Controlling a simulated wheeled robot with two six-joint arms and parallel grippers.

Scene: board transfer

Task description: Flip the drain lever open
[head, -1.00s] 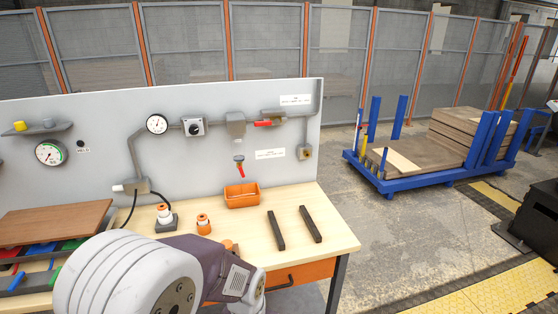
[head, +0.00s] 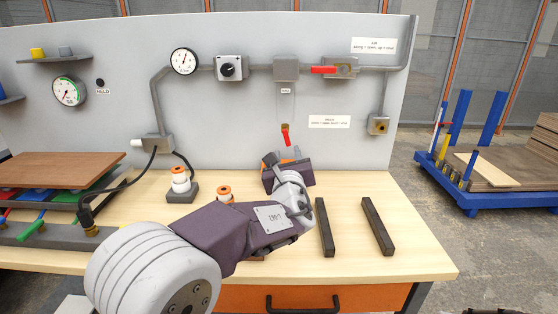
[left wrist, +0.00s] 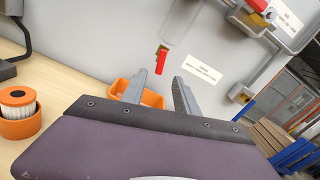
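The red drain lever (head: 286,137) hangs pointing down from a small brass valve under the grey filter housing on the panel. It also shows in the left wrist view (left wrist: 160,66), its handle slanting down. My left gripper (head: 289,156) is just below and in front of it in the head view. In the left wrist view my left gripper (left wrist: 160,80) has two grey fingers apart with nothing between them on show. The lever appears in line with the gap, beyond the fingertips; I cannot tell the distance left. My right gripper is not in view.
A second red lever (head: 323,70) lies sideways on the upper pipe. An orange bin (left wrist: 125,91) sits behind my gripper. Two dark bars (head: 377,226) lie on the bench at right. A white-and-orange filter (left wrist: 17,104) stands at left.

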